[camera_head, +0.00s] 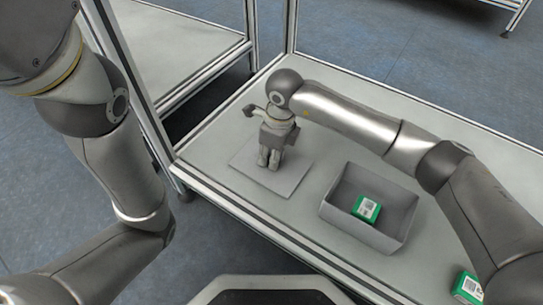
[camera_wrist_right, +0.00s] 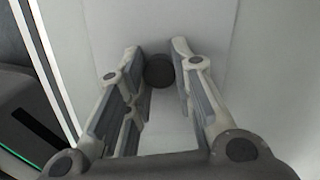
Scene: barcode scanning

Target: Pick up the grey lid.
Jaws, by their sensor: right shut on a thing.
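The grey lid (camera_head: 293,178) is a flat square plate lying on the table, left of the open box. In the right wrist view the lid (camera_wrist_right: 210,22) fills the area behind my fingers, with its dark round knob (camera_wrist_right: 159,71) between the fingertips. My right gripper (camera_head: 268,164) points down over the middle of the lid, and its fingers are shut on the knob, which they hide in the head view. The right gripper also shows in the right wrist view (camera_wrist_right: 160,66). I cannot tell whether the lid is clear of the tabletop. My left gripper is out of view.
An open grey box (camera_head: 362,236) stands right of the lid with a green-and-white carton (camera_head: 366,208) inside. Another green carton (camera_head: 467,288) is at the lower right, partly behind my right arm. A metal frame post (camera_head: 128,85) rises at the table's left corner.

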